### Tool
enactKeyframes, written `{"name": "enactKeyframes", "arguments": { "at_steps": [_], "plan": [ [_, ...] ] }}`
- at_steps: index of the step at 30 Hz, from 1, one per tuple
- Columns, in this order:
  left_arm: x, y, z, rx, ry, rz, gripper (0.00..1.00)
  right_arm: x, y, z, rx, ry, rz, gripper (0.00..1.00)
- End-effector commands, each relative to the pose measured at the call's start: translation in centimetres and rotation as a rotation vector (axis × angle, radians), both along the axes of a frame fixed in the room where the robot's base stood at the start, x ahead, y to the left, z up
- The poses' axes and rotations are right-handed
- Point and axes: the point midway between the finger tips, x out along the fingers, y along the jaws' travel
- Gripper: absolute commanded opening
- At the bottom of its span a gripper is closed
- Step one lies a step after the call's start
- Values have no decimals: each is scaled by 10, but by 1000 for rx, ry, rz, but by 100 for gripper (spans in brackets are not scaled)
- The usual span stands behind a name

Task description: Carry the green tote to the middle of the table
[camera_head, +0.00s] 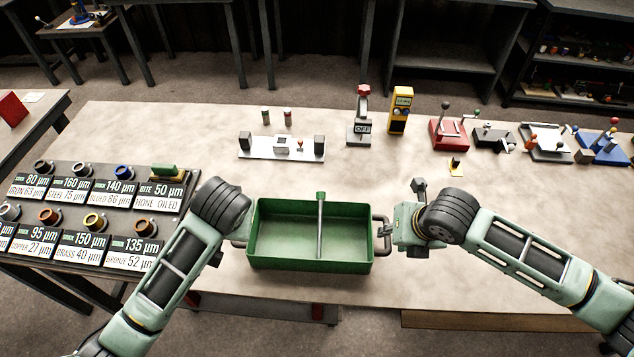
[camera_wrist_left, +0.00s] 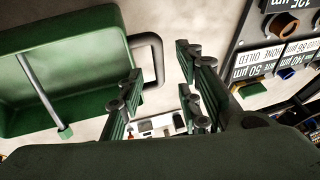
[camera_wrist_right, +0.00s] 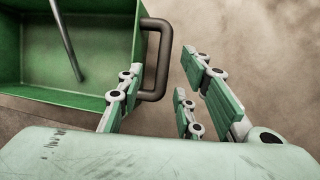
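The green tote (camera_head: 275,262) stands upright and empty at the table's front edge, with a grey bar across its middle. It has a dark handle at each end. My left gripper (camera_wrist_left: 159,66) is open at the left handle (camera_wrist_left: 158,62); in the head view my arm mostly hides it. My right gripper (camera_wrist_right: 160,74) is open at the right handle (camera_wrist_right: 163,62). In both wrist views the handle's outer bar shows between the spread fingers, with no finger closed on it. I cannot tell how deep the handles sit between the fingers.
The table (camera_head: 345,172) is clear behind the tote. A white fixture (camera_head: 281,147), a grey press (camera_head: 360,120), a yellow meter (camera_head: 400,110) and a red device (camera_head: 450,133) stand along the back. A sample rack (camera_head: 100,190) with labelled rings stands at the left.

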Motion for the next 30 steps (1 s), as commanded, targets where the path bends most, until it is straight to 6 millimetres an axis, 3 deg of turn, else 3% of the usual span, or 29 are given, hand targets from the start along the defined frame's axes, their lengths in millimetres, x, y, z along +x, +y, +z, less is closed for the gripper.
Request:
{"name": "enactKeyframes", "arguments": {
  "at_steps": [3,10,30],
  "plan": [
    [0,0,0,0,0,0,33,-9,-5,24,0,-3,2,33],
    [0,0,0,1,0,0,33,-22,-10,52,-1,-2,-1,33],
    [0,0,0,0,0,0,33,-24,-11,57,0,0,-1,33]
  ]
}}
